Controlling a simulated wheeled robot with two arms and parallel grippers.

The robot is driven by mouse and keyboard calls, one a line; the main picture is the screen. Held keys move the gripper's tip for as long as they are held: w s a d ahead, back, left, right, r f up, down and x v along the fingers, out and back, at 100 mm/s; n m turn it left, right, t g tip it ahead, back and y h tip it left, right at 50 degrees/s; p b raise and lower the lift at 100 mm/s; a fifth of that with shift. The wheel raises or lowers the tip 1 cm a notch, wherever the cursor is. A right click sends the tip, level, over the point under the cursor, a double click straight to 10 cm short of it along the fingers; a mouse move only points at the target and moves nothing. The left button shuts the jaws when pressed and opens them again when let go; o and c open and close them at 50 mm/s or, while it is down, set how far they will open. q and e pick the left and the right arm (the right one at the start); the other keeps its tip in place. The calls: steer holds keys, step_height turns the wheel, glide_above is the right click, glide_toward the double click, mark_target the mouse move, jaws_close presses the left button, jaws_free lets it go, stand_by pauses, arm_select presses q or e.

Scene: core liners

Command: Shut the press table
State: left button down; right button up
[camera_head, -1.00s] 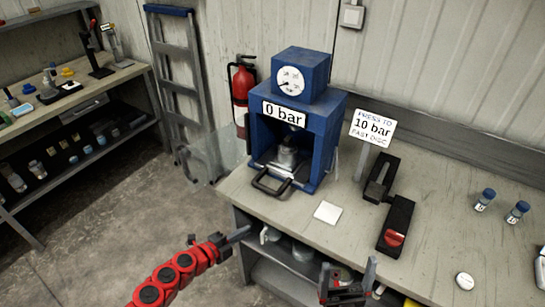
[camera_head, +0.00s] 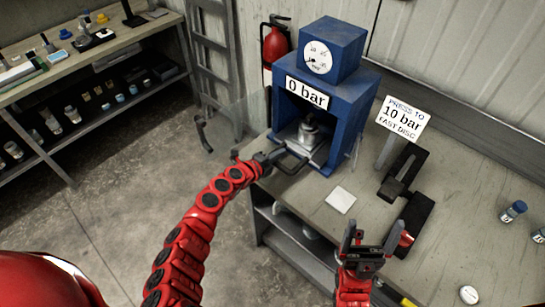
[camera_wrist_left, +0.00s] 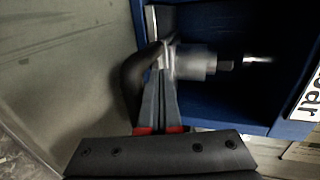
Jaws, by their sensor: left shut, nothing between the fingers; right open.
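The blue press (camera_head: 352,100) stands on the bench with its front open and a "0 bar" sign. Its press table (camera_head: 318,154) sticks out of the opening, with a dark loop handle (camera_head: 290,167) at the front. A metal die (camera_head: 309,131) stands on the table, and also shows blurred in the left wrist view (camera_wrist_left: 195,62). My left gripper (camera_head: 271,157) is shut and empty, right at the handle. In the left wrist view its fingertips (camera_wrist_left: 166,72) overlap the handle (camera_wrist_left: 132,80); contact is unclear. My right gripper (camera_head: 366,232) is open and empty above the bench front.
A clear guard door (camera_head: 228,122) is swung open left of the press. A sign on a post (camera_head: 403,113) reads "press to 10 bar". Dark blocks, a white square (camera_head: 341,199) and blue-capped vials (camera_head: 513,211) lie on the bench. A fire extinguisher (camera_head: 275,45) hangs behind.

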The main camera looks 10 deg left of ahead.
mark_target(294, 143)
arm_select(q)
steer(key=shift+x, duration=0.8)
steer(key=shift+w+d+f, duration=0.2)
steer(key=shift+w+d, duration=0.2)
steer(key=shift+w, duration=0.1)
steer(key=w+d+b, duration=0.1)
steer(key=w, duration=0.1)
steer(key=w+d+b, duration=0.1)
steer(key=b, duration=0.1)
steer(key=shift+w+d, duration=0.4)
steer(key=shift+r, duration=0.1)
